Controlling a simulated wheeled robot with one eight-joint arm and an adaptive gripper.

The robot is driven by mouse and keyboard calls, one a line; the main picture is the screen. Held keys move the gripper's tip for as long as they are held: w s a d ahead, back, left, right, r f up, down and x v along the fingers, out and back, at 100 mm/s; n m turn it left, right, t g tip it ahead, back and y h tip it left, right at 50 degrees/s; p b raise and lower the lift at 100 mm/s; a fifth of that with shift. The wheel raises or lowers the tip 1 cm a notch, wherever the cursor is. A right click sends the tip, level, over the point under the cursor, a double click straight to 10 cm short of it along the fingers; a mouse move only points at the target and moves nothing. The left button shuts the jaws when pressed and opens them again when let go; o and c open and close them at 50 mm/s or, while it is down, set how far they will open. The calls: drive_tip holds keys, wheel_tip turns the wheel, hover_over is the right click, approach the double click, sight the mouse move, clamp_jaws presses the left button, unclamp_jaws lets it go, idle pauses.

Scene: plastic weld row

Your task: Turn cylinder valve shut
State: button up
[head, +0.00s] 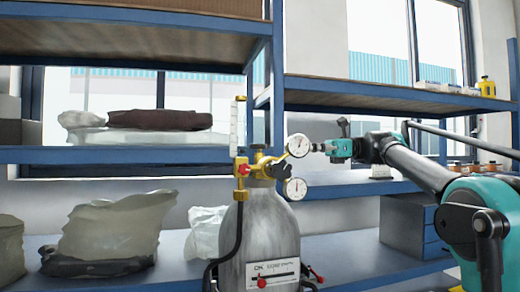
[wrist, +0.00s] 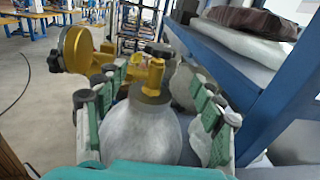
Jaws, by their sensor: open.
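A grey gas cylinder (head: 258,240) stands upright, with a brass valve and regulator (head: 262,165) on top. A small black knob (head: 258,147) tops the valve; it shows in the wrist view too (wrist: 158,50). Two round gauges, upper (head: 299,145) and lower (head: 295,189), sit on the right in the head view. My gripper (head: 322,147) appears beside the upper gauge, right of the valve. In the wrist view, my open gripper (wrist: 157,78) has its fingers either side of the cylinder neck and brass valve stem (wrist: 155,78). I see no clear contact with the knob.
Blue-framed shelving (head: 110,155) stands behind the cylinder, with wrapped bundles (head: 120,225) on it. A black hose (head: 225,255) runs down the cylinder's left side. A blue drawer box (head: 405,228) is at right. Open floor (wrist: 35,105) shows at left in the wrist view.

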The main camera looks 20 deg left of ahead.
sight(260, 148)
drive_tip(key=x, duration=1.1)
drive_tip(key=shift+s+a, duration=0.1)
drive_tip(key=c, duration=1.2)
